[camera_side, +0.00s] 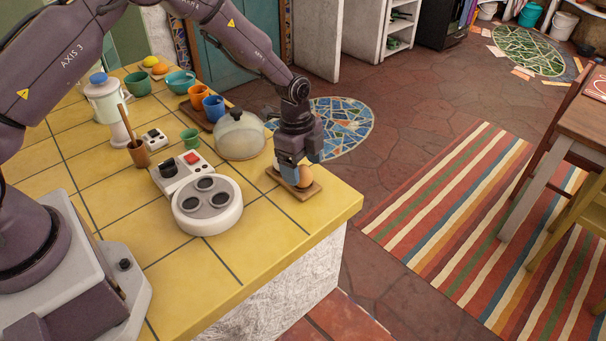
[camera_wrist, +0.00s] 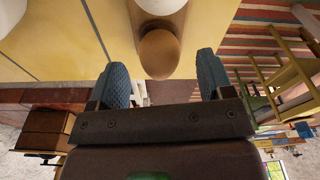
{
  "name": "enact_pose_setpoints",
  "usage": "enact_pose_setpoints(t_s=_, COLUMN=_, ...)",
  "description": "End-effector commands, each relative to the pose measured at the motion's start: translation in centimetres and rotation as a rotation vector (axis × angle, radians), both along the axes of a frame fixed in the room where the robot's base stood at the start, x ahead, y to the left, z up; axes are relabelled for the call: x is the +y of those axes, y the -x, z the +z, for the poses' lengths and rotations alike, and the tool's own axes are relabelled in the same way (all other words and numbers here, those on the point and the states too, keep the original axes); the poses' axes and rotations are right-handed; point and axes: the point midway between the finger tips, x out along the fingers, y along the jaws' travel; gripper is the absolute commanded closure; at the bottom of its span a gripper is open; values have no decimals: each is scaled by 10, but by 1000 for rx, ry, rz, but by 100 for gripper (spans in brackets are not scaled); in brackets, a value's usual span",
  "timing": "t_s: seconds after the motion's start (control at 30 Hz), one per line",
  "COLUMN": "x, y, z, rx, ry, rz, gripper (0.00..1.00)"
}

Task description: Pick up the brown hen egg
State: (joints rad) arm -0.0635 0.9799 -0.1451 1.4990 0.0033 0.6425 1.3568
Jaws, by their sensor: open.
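The brown hen egg (camera_side: 306,178) shows on a small wooden board (camera_side: 276,178) near the counter's far right corner in the side view. My gripper (camera_side: 295,178) is low over the board, and its near blue finger hides part of the egg. In the wrist view, the egg (camera_wrist: 159,54) appears between and slightly beyond the two blue fingertips of my open gripper (camera_wrist: 162,65). A gap shows on each side of it. A pale rounded thing (camera_wrist: 160,5) adjoins the egg at the top of that view; I cannot tell what it is.
A glass dome (camera_side: 239,134) stands just left of my gripper. A white round appliance (camera_side: 207,206) with dark cups and a base with a red part are nearer. Cups and bowls stand at the back left. The yellow tile at the front right is clear, up to the counter edge (camera_side: 345,213).

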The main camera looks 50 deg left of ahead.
Motion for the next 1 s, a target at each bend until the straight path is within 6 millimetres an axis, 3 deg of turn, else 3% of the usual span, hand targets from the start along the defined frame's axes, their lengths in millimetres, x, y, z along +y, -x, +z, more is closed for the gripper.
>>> enact_pose_setpoints(t_s=0.13, x=-2, y=-1, z=-16, rx=0, ry=0, rz=1, gripper=26)
enact_pose_setpoints(t_s=0.4, x=-2, y=-1, z=-18, rx=-1, ry=0, rz=1, gripper=26)
enact_pose_setpoints(t_s=0.6, x=-2, y=-1, z=-18, rx=-1, ry=0, rz=1, gripper=68)
enact_pose_setpoints(t_s=1.0, x=-2, y=-1, z=-14, rx=-2, ry=0, rz=1, gripper=69)
